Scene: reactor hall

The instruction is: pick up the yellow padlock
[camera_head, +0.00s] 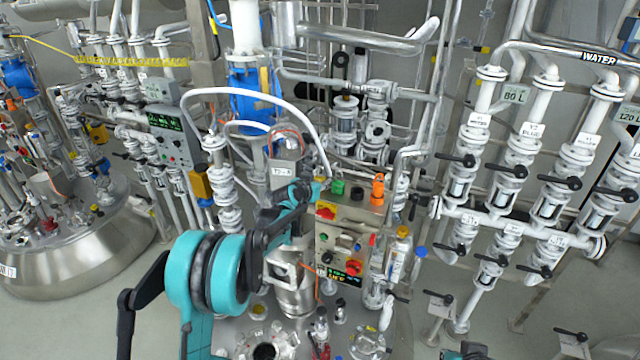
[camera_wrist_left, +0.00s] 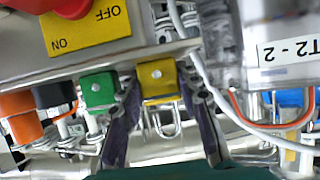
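The yellow padlock (camera_wrist_left: 157,80) sits at the edge of the control box in the left wrist view, its metal shackle pointing down in the picture. My left gripper (camera_wrist_left: 160,85) has one finger on each side of it. The fingertips lie very close to its sides; I cannot tell whether they press on it. In the head view my left gripper (camera_head: 316,190) is at the top left corner of the control box (camera_head: 350,225), where the yellow padlock is hard to make out.
A green padlock (camera_wrist_left: 98,90) is close beside the left finger in the wrist view, then a black one (camera_wrist_left: 55,95) and an orange one (camera_wrist_left: 20,125). A white hose (camera_wrist_left: 235,112) and a clear vessel labelled T2-2 (camera_wrist_left: 285,45) are close on the right.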

